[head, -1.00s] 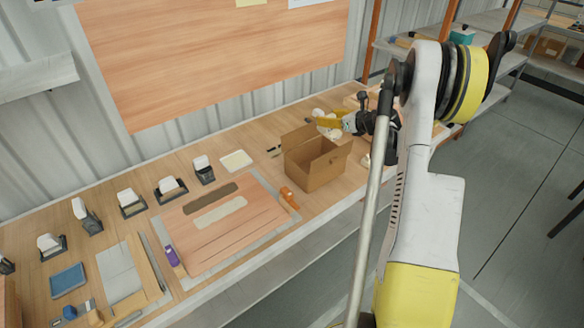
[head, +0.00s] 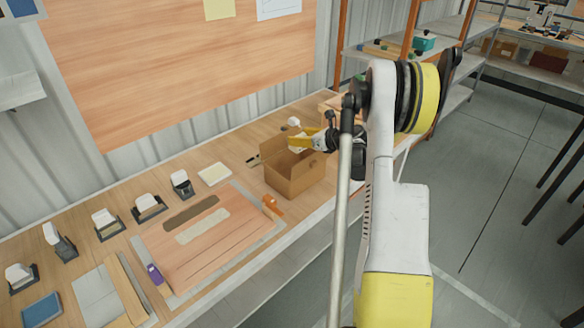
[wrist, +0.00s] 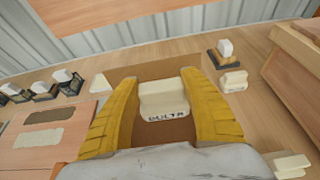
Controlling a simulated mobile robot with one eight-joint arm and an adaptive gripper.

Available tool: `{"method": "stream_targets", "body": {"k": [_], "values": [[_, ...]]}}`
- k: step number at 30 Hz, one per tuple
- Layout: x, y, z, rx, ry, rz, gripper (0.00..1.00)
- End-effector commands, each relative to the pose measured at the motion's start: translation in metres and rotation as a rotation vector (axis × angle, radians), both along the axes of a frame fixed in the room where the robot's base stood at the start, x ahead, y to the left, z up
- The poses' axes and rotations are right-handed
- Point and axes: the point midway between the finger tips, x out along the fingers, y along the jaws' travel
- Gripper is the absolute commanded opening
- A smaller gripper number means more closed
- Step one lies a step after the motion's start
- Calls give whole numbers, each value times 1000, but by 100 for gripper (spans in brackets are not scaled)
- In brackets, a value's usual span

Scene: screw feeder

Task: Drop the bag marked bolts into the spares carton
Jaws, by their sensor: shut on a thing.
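My gripper (wrist: 160,80) is shut on a small whitish bag marked BOLTS (wrist: 164,100), with one yellow finger on each side of it. The lettering on the bag faces the wrist camera. The open brown carton (head: 294,182) stands on the bench, and its inside (wrist: 152,134) shows below the bag in the wrist view. In the head view my gripper (head: 302,142) is over the carton's opening, coming from the right. I cannot tell the exact height of the bag above the carton floor. No spares marking is readable on the carton.
Other whitish bags (wrist: 233,82) lie right of the carton. A black stand with a white piece (wrist: 224,50) is behind them. A wooden box (wrist: 295,60) is at far right. Several stands, a panel (head: 205,240) and an orange tool (head: 272,206) lie left.

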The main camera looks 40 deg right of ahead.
Motion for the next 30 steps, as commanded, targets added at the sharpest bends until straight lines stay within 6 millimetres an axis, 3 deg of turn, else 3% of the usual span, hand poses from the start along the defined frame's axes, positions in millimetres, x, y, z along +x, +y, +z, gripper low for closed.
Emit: {"method": "stream_targets", "body": {"k": [3,4,6,17,20,30], "values": [[0,0,1,0,0,0,21],[0,0,1,0,0,0,58],[0,0,1,0,0,0,77],[-4,-1,2,1,0,-1,77],[-16,-2,7,1,0,-4,77],[-84,-7,36,0,0,-2,77]]}}
